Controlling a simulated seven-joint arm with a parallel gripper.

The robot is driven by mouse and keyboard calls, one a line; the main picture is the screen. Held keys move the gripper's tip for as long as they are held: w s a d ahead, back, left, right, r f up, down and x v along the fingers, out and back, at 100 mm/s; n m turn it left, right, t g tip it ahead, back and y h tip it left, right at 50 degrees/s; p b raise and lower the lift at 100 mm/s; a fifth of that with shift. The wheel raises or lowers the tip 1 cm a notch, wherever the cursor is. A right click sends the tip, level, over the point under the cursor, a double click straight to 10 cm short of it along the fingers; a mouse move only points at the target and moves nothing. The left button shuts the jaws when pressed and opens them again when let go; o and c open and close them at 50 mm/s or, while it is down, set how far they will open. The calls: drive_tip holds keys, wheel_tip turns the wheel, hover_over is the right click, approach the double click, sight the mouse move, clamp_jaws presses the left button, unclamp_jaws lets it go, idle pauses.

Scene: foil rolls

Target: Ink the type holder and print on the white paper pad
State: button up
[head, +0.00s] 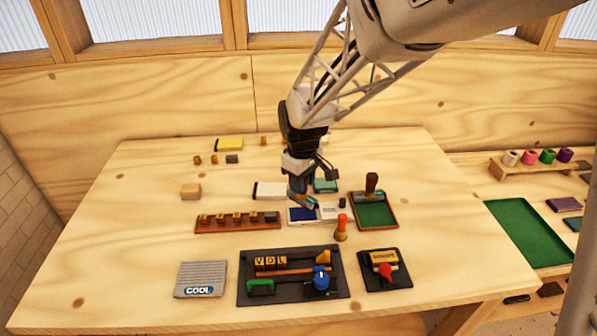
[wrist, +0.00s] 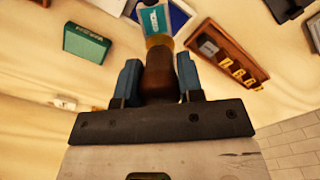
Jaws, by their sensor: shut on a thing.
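My gripper (head: 300,190) is shut on a type holder, gripping its brown wooden handle (wrist: 160,72). Below the handle are a brass-coloured collar and a teal-labelled head (wrist: 155,20), pointing away from the gripper. In the head view the holder's head (head: 308,202) is tilted, above or at the blue ink pad (head: 301,214); contact cannot be told. The blue pad shows partly behind the head in the wrist view (wrist: 180,17). A white panel with dark lettering (head: 333,211) adjoins the blue pad. A white pad with a dark edge (head: 270,190), apparently the paper pad, lies left of the gripper.
A wooden type rack (head: 238,222) lies left. An orange-handled tool (head: 341,229) stands right of the ink pad, beside a green tray (head: 376,215) with a wooden-handled tool. A green box (head: 325,186) lies behind. Black boards (head: 293,287) with tools occupy the front.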

drive_tip(key=shift+r, duration=1.5)
drive_tip(key=shift+w, duration=0.1)
drive_tip(key=w+a, duration=0.9)
drive_tip(key=w, duration=0.1)
drive_tip(key=shift+w+r, duration=0.15)
drive_tip(key=shift+w, duration=0.15)
drive_tip(key=shift+f, duration=3)
drive_tip(key=shift+f, duration=0.65)
idle(0.5)
wheel_tip(320, 180, up, 7)
idle(1.3)
